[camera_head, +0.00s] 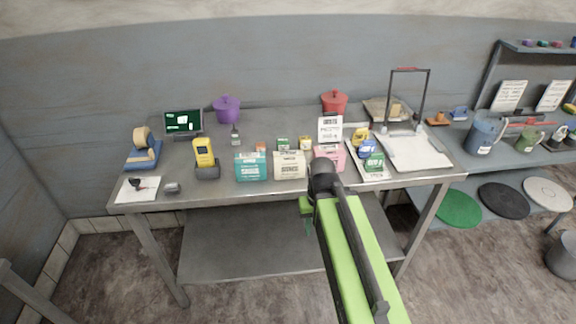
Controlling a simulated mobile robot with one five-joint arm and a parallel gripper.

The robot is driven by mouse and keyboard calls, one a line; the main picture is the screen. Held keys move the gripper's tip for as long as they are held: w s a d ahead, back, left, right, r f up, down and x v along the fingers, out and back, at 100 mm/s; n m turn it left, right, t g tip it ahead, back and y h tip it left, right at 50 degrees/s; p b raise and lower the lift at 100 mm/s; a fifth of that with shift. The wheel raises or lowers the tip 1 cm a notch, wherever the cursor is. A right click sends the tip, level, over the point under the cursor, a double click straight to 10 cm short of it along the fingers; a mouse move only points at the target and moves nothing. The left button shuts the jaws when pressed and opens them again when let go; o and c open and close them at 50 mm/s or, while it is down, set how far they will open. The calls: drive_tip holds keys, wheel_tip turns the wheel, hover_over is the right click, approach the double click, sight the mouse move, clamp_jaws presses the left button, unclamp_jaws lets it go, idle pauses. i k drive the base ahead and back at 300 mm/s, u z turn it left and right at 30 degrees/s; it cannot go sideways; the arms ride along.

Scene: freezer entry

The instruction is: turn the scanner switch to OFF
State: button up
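A yellow handheld device (204,151), which looks like the scanner, stands upright in a dark cradle (207,171) on the left part of the metal table (215,192). Its switch is too small to make out, so I cannot tell its position. My gripper (308,222) hangs at the table's front edge, right of the middle and well to the right of the scanner. It is apart from the scanner. Its fingers are small and partly hidden by my green arm, so I cannot tell whether they are open.
A tape dispenser (144,150), a small screen (183,121) and a purple pot (227,109) are around the scanner. A white sheet (127,195) lies front left.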

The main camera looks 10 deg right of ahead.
sight(134, 181)
drive_tip(key=u, duration=4.1)
drive_tip(key=i, duration=0.05)
drive_tip(key=z, duration=2.9)
